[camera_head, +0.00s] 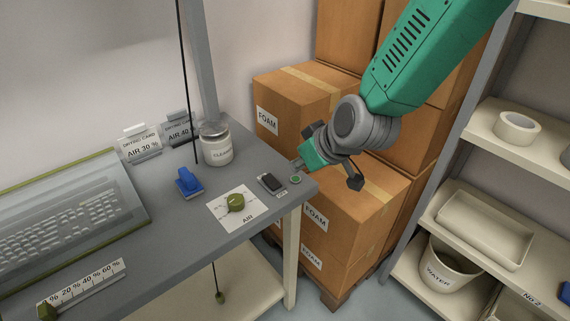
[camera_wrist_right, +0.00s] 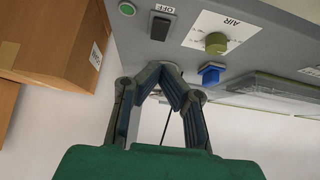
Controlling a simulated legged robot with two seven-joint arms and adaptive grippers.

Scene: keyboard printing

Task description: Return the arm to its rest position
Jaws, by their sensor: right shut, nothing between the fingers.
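My right arm (camera_head: 430,55), green with grey joints, reaches in from the top right in the head view. Its gripper (camera_head: 299,165) is near the right end of the grey table, close to a green button (camera_head: 296,179) and a black switch (camera_head: 270,183). In the wrist view the two fingers (camera_wrist_right: 165,75) meet at their tips and hold nothing. The switch (camera_wrist_right: 161,25) and green button (camera_wrist_right: 127,8) lie beyond the tips there. I cannot tell the exact gap to the table. My left gripper is not in view.
Stacked cardboard boxes (camera_head: 290,95) stand behind the arm. A shelf (camera_head: 480,160) with a bucket (camera_head: 447,268) is at right.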

